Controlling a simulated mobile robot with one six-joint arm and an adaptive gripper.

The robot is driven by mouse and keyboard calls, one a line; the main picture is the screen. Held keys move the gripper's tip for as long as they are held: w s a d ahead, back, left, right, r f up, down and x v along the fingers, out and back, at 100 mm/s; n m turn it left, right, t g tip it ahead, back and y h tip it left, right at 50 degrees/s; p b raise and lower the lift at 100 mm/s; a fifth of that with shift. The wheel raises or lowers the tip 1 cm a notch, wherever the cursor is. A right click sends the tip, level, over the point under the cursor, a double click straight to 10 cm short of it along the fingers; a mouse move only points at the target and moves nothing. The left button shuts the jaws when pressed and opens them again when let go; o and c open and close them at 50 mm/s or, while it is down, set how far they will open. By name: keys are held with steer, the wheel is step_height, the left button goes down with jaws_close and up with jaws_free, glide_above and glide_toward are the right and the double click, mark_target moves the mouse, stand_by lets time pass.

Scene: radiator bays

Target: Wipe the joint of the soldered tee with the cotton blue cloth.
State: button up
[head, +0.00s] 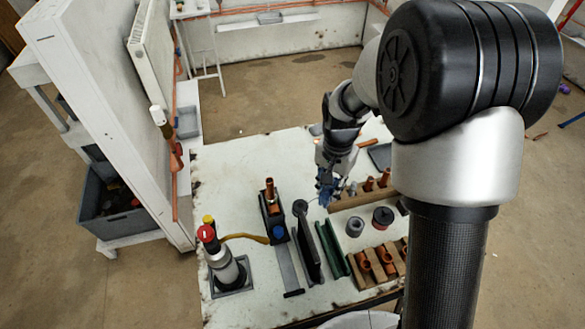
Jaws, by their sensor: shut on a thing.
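A copper tee (269,190) stands upright in a dark holder (265,218) near the middle of the white bench. Its joint is too small to make out clearly. My gripper (325,184) points down over the bench, to the right of the tee and apart from it. It is shut on a small blue thing, which looks like the blue cloth (325,196). The fingers are small here and partly hide the cloth.
A torch with a red top (207,234) stands left on the white bench (225,160). Tins (354,227) and a wooden rack (361,282) of copper fittings are at right. The bench's back left is clear.

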steer(key=w+a+r+m+p, duration=0.2)
steer(key=w+a+m, duration=0.1)
steer(key=a+m, duration=0.4)
steer(key=shift+m, duration=0.6)
steer(key=f+b, duration=0.1)
steer(key=a+f+b, duration=0.1)
steer(key=f, duration=0.1)
steer(key=a+f+b, duration=0.1)
steer(key=f, duration=0.1)
steer(key=shift+s+a+b, duration=0.1)
steer(key=shift+s+b, duration=0.05)
steer(key=shift+b, duration=0.15)
steer(key=shift+s+a, duration=0.25)
steer(key=shift+a, duration=0.45)
steer(key=shift+w, duration=0.2)
steer(key=shift+w+a, duration=0.1)
steer(key=shift+w, duration=0.05)
stand_by(0.5)
steer(key=shift+s+d, duration=0.2)
steer(key=shift+s, duration=0.5)
